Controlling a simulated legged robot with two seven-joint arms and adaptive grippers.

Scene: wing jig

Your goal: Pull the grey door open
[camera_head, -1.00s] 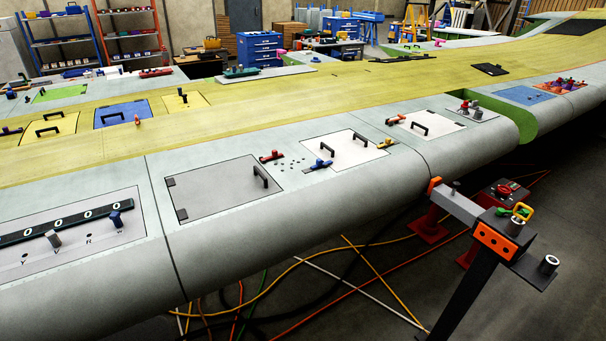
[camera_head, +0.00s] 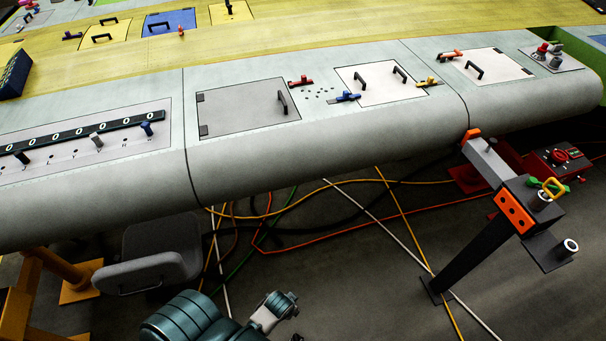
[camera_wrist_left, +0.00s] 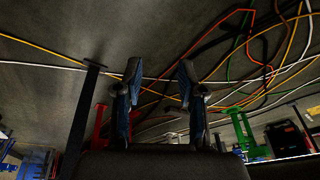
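The grey door (camera_head: 238,110) is a flat grey panel in the pale front skin of the wing, left of centre in the head view. It lies flush and looks closed. Its dark bar handle (camera_head: 283,102) stands near its right edge, and two dark hinges (camera_head: 203,130) sit on its left edge. My left gripper (camera_wrist_left: 158,72) is open and empty in the left wrist view, with its two fingers apart above floor and cables. The door does not show in that view. An arm of mine shows at the bottom of the head view, well below the door. My right gripper is not in view.
A white panel (camera_head: 380,82) with two handles and a blue latch (camera_head: 346,97) lie right of the door. A dark stand with an orange block (camera_head: 515,212) rises at the right. A grey seat-like object (camera_head: 150,270) stands under the wing. Cables cross the floor.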

